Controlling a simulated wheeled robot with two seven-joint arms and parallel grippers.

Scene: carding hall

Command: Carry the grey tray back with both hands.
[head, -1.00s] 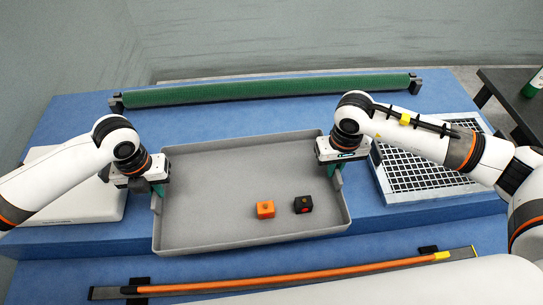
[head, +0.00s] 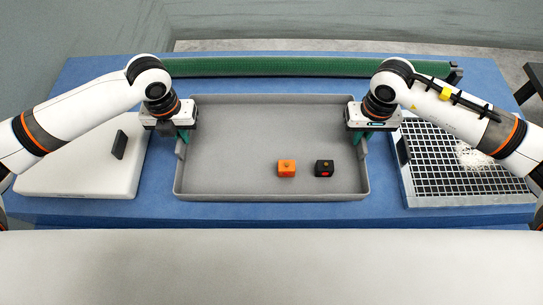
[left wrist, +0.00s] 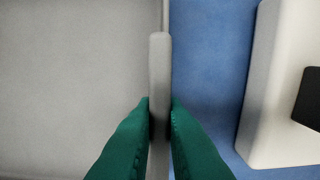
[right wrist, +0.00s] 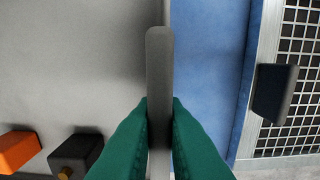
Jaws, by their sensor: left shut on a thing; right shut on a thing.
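The grey tray (head: 270,185) is on or just above the blue table in the head view; I cannot tell if it touches. My left gripper (head: 182,138) is shut on the tray's left handle, whose grey plate shows between green fingers in the left wrist view (left wrist: 159,90). My right gripper (head: 362,137) is shut on the right handle, seen likewise in the right wrist view (right wrist: 159,85). Both blocks show at lower left there.
A white slab (head: 80,180) with a dark handle lies left of the tray. A white-framed grid (head: 470,185) with white fluff and a dark handle lies right. A long green roller (head: 300,68) runs behind. Narrow blue table strips (head: 385,185) separate them.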

